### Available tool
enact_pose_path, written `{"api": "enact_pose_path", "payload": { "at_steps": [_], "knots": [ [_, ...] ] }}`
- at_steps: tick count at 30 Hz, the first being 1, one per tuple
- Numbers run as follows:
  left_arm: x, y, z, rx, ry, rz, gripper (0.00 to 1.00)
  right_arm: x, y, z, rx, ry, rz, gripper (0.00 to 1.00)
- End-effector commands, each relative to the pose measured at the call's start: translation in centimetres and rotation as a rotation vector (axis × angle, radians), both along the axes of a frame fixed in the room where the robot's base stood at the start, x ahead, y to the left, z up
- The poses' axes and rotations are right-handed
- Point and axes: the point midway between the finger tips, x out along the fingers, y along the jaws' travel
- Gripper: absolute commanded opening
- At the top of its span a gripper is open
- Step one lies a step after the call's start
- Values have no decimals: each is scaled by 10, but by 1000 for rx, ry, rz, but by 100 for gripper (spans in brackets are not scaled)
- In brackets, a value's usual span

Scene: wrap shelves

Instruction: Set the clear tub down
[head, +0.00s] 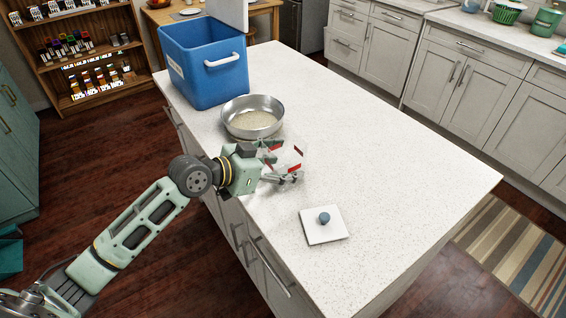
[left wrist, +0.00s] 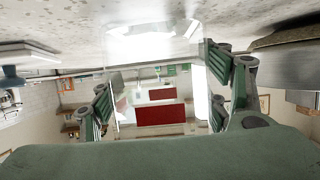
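The clear tub (head: 288,155) is see-through with red patches. It is over the white counter, just in front of the steel pan. My left gripper (head: 279,164) reaches in from the left with its fingers around the tub. In the left wrist view the fingers stand on both sides of the tub (left wrist: 160,115) and appear to grip its walls. The tub is at or just above the counter top (head: 380,150); I cannot tell if it touches. My right gripper is not in view.
A steel pan (head: 253,128) with pale grains stands right behind the tub. A blue cooler box (head: 205,80) stands farther back. A white square lid (head: 335,233) with a blue knob (head: 324,217) lies in front. The counter's right side is clear.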

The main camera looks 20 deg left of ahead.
Motion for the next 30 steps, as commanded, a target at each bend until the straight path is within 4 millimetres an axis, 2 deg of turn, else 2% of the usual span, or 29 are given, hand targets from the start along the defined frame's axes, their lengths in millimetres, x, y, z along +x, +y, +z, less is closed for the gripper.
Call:
{"api": "enact_pose_path", "payload": {
  "at_steps": [1,4,17,20,30],
  "knots": [
    [0,0,0,0,0,0,77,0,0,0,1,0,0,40],
    [0,0,0,0,0,0,85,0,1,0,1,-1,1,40],
    [-3,3,4,2,1,1,85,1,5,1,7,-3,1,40],
    [-13,12,7,3,1,1,85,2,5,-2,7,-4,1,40],
    [-68,52,34,7,3,-2,85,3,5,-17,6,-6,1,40]
  ]
}}
